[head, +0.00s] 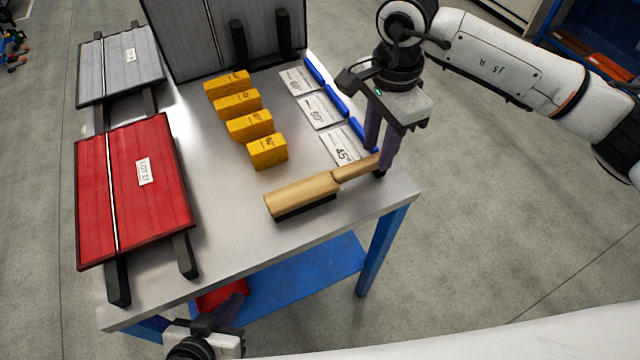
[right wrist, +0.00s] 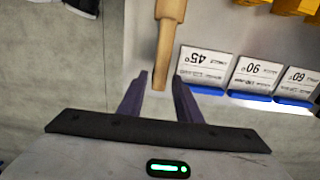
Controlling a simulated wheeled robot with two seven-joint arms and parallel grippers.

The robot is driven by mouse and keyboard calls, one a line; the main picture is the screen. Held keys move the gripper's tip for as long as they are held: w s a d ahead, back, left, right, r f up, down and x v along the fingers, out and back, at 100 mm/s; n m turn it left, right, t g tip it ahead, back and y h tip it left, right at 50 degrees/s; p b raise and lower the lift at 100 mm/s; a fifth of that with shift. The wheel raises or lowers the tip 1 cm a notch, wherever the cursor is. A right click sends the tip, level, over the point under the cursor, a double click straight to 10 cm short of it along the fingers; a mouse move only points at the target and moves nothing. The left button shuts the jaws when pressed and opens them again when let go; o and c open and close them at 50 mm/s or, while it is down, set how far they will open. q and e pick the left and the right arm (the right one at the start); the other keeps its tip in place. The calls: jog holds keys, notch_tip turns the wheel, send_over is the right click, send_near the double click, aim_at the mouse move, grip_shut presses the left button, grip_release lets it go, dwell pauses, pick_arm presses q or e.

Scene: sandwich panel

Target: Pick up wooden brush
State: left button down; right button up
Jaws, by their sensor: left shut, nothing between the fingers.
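The wooden brush (head: 305,193) lies on the metal table near its front right edge, bristles down, handle pointing up and right. My right gripper (head: 380,163) is open at the handle's end, fingers pointing down. In the right wrist view the brush handle (right wrist: 168,45) comes in from the top. Its end lies between the two open fingertips of the right gripper (right wrist: 158,82), with gaps on both sides. Whether the fingers are low enough to surround the handle is hard to tell. My left gripper (head: 234,298) is shut and empty at the bottom, below the table's front edge.
Several yellow blocks (head: 266,150) stand in a row behind the brush. White angle cards (head: 343,147) with blue edges lie beside the right gripper. A red panel (head: 135,190) and grey panels (head: 120,65) rest on dark supports. The table's front middle (head: 230,235) is clear.

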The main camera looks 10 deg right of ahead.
aim_at(377, 157)
notch_tip(377, 157, down, 5)
jog(key=shift+r, duration=0.2)
grip_shut()
